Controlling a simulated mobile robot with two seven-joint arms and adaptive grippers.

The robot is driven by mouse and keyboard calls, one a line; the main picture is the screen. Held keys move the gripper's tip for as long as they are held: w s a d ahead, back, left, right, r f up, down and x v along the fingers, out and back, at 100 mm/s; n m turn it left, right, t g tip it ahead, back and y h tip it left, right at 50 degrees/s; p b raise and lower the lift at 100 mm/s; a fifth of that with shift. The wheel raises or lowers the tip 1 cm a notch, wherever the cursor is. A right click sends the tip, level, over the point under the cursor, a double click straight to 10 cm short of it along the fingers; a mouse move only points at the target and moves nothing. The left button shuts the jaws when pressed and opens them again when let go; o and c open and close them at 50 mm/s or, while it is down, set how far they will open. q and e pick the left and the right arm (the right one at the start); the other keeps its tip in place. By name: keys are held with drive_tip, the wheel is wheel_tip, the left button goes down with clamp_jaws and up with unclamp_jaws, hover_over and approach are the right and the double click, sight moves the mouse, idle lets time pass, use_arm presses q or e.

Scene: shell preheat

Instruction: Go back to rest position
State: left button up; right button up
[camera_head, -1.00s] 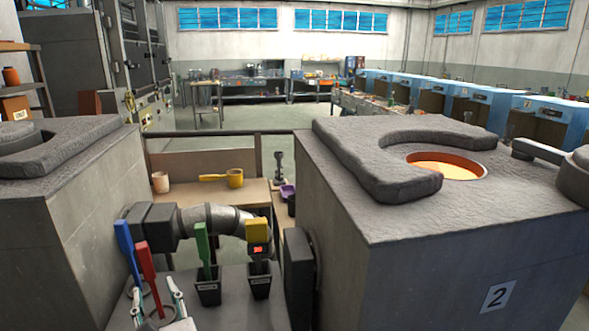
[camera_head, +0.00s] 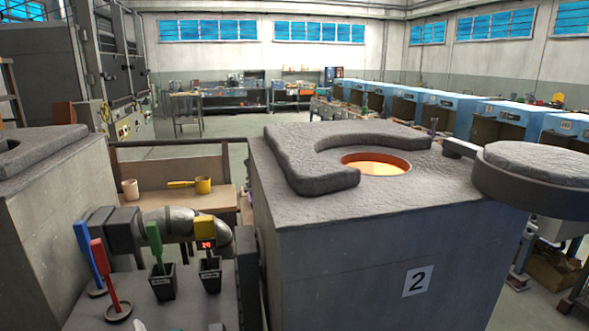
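Only a small pale tip of what looks like my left gripper (camera_head: 139,325) shows at the bottom edge of the head view, below the red-handled tool (camera_head: 104,272). Whether it is open or shut cannot be seen. My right gripper is not in view. Furnace 2 (camera_head: 340,260) stands in the middle with a glowing round opening (camera_head: 376,164) on its top. Its round lid (camera_head: 540,168) is swung out to the right, clear of the opening.
A grey stand (camera_head: 195,312) at lower left holds a blue-handled tool (camera_head: 87,250), the red one, and green (camera_head: 154,240) and yellow (camera_head: 204,226) handles in black cups. Another furnace (camera_head: 50,220) is at left. A yellow ladle (camera_head: 203,185) and a mug (camera_head: 130,189) sit on a bench behind.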

use_arm(q)
drive_tip(key=s+a+f+n+g+h, duration=0.2)
drive_tip(key=s+f+n+g, duration=0.1)
drive_tip(key=s+f+n, duration=0.45)
drive_tip(key=s+a+f+n+g+h, duration=0.2)
drive_tip(key=s+f+n+g+h, duration=0.1)
drive_tip(key=s+f+n, duration=0.5)
drive_tip(key=w+d+f+n+t+h, duration=0.3)
drive_tip(key=d+f+h, duration=0.4)
drive_tip(key=d+f, duration=0.5)
drive_tip(key=d+n+t, duration=0.1)
drive_tip(key=d, duration=0.3)
drive_tip(key=shift+w+d+f, duration=0.15)
drive_tip(key=shift+d+f, duration=0.1)
drive_tip(key=shift+d, duration=0.05)
